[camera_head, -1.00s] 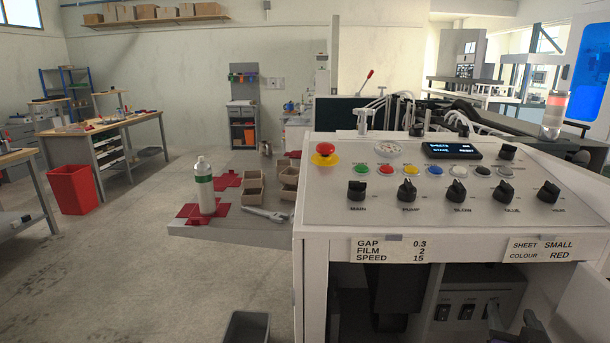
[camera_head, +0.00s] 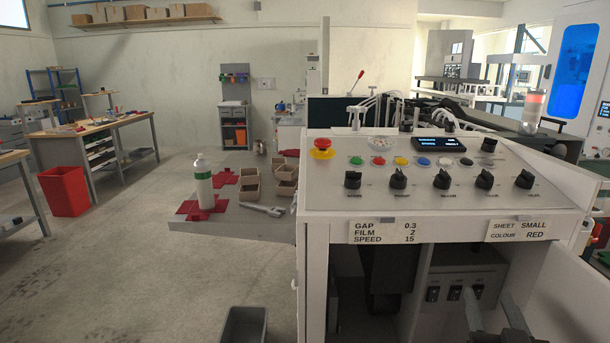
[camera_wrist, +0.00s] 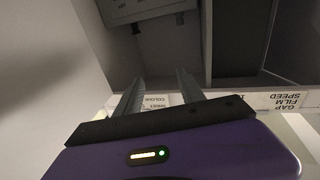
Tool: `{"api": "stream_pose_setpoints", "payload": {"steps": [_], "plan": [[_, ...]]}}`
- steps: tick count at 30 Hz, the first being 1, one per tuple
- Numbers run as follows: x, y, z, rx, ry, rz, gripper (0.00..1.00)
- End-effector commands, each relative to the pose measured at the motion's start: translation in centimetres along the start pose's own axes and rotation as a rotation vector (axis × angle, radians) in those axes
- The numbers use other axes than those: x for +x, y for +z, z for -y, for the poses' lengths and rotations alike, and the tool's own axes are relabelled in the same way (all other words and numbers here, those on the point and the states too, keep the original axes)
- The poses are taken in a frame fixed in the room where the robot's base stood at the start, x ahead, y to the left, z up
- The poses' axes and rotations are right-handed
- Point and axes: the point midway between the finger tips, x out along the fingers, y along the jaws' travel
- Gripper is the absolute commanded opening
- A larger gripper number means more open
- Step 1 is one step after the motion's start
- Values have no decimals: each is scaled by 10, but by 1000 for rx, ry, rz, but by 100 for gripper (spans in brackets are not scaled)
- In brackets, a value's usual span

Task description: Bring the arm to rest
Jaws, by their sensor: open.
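My gripper (camera_head: 490,298) shows at the bottom right of the head view, in front of the open lower bay of the machine's white cabinet (camera_head: 316,280). Its two grey fingers stand apart with nothing between them. The wrist view also shows the open gripper (camera_wrist: 160,78), its fingers pointing toward the bay. A grey switch box (camera_head: 488,270) with several black switches sits inside the bay, beyond the fingers; it also shows upside down in the wrist view (camera_wrist: 130,10). Contact between fingers and box cannot be told. Most of my arm is out of view.
The control panel (camera_head: 420,190), with knobs and coloured buttons, overhangs the bay. White cabinet walls bound the bay. A side table (camera_head: 250,228) holds a bottle (camera_head: 202,186), small trays and a wrench. A dark bin (camera_head: 245,325) stands on the floor. Open floor lies left.

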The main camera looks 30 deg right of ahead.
Motion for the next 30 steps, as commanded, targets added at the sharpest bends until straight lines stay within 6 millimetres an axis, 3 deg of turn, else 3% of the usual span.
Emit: {"api": "stream_pose_setpoints", "payload": {"steps": [8, 16, 24, 30], "plan": [[-56, 21, 50, 16, -153, -24, 46], [-161, 52, 98, 41, -383, 13, 46], [-268, 80, 102, 26, -613, 138, 46], [-324, 103, 89, -32, -751, 267, 46]]}}
